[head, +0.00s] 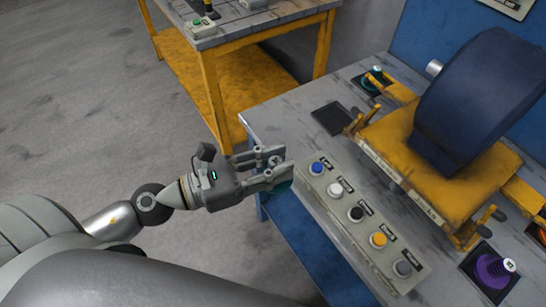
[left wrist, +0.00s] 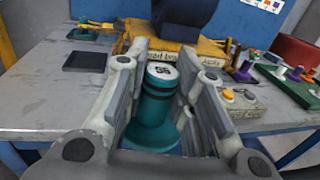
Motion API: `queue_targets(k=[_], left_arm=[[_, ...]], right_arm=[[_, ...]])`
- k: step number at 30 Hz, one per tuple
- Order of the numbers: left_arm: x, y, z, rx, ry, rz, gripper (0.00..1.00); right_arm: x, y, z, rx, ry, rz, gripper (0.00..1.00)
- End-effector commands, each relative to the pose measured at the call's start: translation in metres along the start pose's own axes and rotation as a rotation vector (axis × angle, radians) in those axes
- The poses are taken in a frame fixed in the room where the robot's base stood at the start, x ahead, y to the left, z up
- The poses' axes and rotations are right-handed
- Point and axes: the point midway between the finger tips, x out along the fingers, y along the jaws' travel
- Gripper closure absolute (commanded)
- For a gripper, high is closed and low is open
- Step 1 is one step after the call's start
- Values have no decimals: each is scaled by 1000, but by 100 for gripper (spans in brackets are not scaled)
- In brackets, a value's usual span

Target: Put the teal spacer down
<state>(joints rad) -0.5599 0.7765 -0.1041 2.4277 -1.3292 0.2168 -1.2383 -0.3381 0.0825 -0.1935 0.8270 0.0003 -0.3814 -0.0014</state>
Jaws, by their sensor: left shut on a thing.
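The teal spacer (left wrist: 154,112) stands between the fingers of my left gripper (left wrist: 162,85) in the left wrist view. It has a white top with a dark number, a ribbed neck and a wide base. The left gripper is shut on it. In the head view my left gripper (head: 282,167) is by the near left edge of the workbench (head: 275,121), and only a sliver of the teal spacer (head: 284,186) shows below the fingers. My right gripper is not in view.
An empty black square pad (head: 332,118) lies on the bench. A button panel (head: 362,222) is close to my left gripper. A dark blue motor part (head: 480,95) sits on a yellow cradle (head: 450,196). A purple piece (head: 492,270) and a teal-based piece (head: 373,80) occupy other pads.

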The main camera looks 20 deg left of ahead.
Motion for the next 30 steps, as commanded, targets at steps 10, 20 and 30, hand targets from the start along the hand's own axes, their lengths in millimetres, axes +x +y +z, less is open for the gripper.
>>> queue_targets(k=[10,20,30], left_arm=[[0,0,32,1,-1,0,100],[0,0,52,1,0,0,100],[2,7,60,3,-3,85,100]], right_arm=[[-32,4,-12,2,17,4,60],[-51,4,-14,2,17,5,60],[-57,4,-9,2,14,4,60]])
